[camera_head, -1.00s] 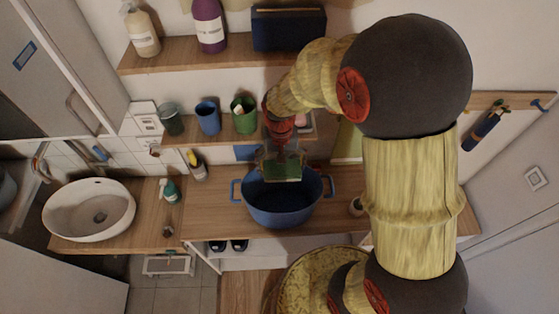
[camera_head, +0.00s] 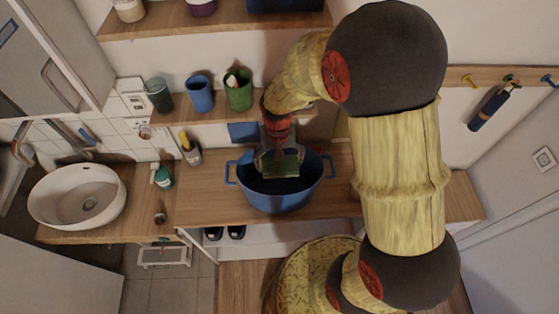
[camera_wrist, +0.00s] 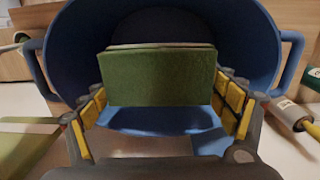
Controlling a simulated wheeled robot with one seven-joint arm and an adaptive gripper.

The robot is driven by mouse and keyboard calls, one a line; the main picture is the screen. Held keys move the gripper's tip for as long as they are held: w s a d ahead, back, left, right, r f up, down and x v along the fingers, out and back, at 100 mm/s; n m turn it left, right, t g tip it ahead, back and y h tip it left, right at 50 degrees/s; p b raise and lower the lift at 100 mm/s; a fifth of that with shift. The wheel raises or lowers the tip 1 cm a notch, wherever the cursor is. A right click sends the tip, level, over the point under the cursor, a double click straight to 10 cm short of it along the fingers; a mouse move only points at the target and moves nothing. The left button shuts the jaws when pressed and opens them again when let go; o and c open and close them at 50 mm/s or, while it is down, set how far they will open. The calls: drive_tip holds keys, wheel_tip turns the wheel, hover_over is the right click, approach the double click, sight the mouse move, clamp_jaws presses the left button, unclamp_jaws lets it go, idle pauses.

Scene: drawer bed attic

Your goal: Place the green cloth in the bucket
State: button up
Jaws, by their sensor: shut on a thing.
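The green cloth (camera_wrist: 160,78) is a folded, flat block in the wrist view, between the yellow-padded fingers of my gripper (camera_head: 279,158). My gripper is shut on it. In the head view the cloth (camera_head: 282,165) shows small under my gripper, over the mouth of the blue bucket (camera_head: 277,201). The bucket has two side handles and stands on the wooden counter. In the wrist view its wall (camera_wrist: 262,45) rises behind and beside the cloth. I cannot tell how far below the rim the cloth is.
A white round basin (camera_head: 80,195) is on the left. A green spray bottle (camera_head: 163,176) and a brush holder (camera_head: 191,150) stand between basin and bucket. Several cups, including a green cup (camera_head: 239,90), line the shelf behind. The counter (camera_head: 205,200) left of the bucket is clear.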

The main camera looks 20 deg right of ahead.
drive_tip(key=shift+f, duration=0.35)
drive_tip(key=o, duration=0.8)
drive_tip(key=shift+r, duration=0.1)
wheel_tip(320, 180, up, 7)
drive_tip(key=p, duration=0.5)
